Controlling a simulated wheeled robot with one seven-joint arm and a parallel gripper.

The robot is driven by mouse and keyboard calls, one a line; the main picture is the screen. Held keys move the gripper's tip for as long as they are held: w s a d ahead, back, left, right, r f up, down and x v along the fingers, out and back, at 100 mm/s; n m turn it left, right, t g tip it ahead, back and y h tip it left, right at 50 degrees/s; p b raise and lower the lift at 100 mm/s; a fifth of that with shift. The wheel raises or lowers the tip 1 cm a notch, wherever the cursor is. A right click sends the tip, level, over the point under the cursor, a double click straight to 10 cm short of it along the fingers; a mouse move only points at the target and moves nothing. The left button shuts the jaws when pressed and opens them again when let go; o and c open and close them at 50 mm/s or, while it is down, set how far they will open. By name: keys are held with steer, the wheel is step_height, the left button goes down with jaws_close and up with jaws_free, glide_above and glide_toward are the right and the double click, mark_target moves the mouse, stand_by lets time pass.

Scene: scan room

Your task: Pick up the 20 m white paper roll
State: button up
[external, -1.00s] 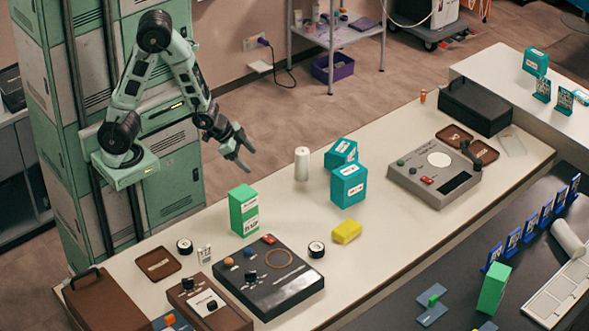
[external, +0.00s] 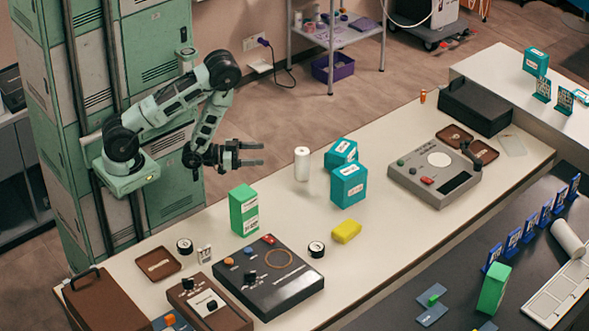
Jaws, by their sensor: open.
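A white paper roll (external: 302,164) stands upright on the long cream table, near its back edge, left of the teal boxes. My gripper (external: 262,154) is open and empty. In the picture it is left of the roll, with its fingers pointing right toward it and a gap between them. The roll is fully in view. Any label on it is too small to read.
Two teal boxes (external: 348,185) stand close to the right of the roll. A green box (external: 243,210) is in front and to the left, and a yellow block (external: 347,231) is nearer the front. Consoles (external: 268,278) take up the left end. Bare table (external: 290,215) lies in front of the roll.

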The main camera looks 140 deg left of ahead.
mark_target(302, 165)
steer(key=b+x, duration=0.2)
steer(key=b, duration=0.2)
steer(key=shift+w+a+f, duration=0.1)
steer(key=shift+w+a, duration=0.1)
steer(key=shift+w, duration=0.1)
steer(key=shift+p+x, duration=1.25)
steer(key=shift+x, duration=6.1)
steer(key=shift+s, duration=0.1)
steer(key=shift+r, duration=0.2)
steer(key=c, duration=1.1)
